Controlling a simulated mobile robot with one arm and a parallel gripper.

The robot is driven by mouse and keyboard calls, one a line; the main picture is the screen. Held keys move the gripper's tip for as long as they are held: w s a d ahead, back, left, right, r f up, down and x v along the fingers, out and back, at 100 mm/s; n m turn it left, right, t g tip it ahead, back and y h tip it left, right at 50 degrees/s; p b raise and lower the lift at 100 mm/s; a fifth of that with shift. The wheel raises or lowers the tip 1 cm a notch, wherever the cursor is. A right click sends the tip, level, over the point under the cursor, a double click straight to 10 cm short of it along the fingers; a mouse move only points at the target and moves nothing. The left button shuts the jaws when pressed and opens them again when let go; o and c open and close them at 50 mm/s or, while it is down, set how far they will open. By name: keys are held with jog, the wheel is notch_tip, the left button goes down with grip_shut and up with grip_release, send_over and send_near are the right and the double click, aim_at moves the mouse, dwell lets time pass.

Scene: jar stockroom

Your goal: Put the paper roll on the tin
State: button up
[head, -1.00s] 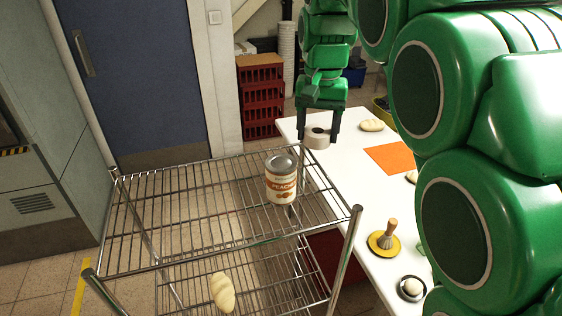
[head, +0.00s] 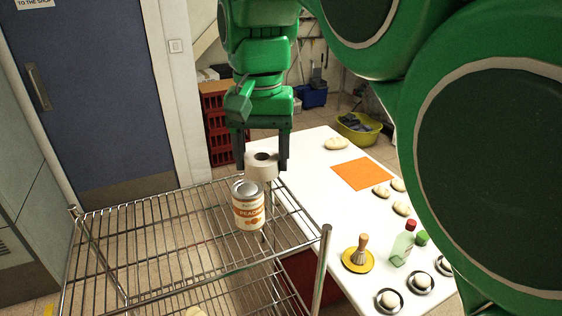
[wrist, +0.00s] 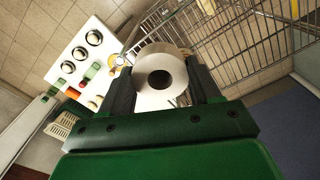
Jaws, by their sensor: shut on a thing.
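My gripper (head: 262,163) is shut on the white paper roll (head: 262,172), with one dark finger on each side of it. The roll also shows in the wrist view (wrist: 160,78), its hole facing the camera. The tin (head: 248,206), with an orange peach label and a grey lid, stands upright on the top shelf of the wire rack (head: 165,235). In the head view the roll appears just behind and slightly right of the tin's top. I cannot tell the exact gap between them. In the wrist view the tin is mostly hidden behind the roll.
A white table (head: 310,180) stands right of the rack. It holds an orange sheet (head: 362,173), several bread rolls, a brush on a yellow dish (head: 357,257), bottles (head: 403,243) and eggs in cups. The rack's corner post (head: 322,270) rises at its near right. The top shelf left of the tin is clear.

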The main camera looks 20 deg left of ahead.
jog(key=w+a+f, duration=0.4)
jog(key=w+a, duration=0.1)
jog(key=w, duration=0.1)
send_over(247, 188)
jog(key=s, duration=0.1)
jog(key=f, duration=0.2)
jog(key=d+f, duration=0.1)
jog(key=f, duration=0.1)
jog(key=shift+w+a+f, duration=0.45)
jog(key=shift+f, duration=1.75)
jog(key=shift+f, duration=0.15)
jog(key=o, duration=1.1)
jog(key=shift+c, duration=0.2)
notch_tip(247, 188, up, 12)
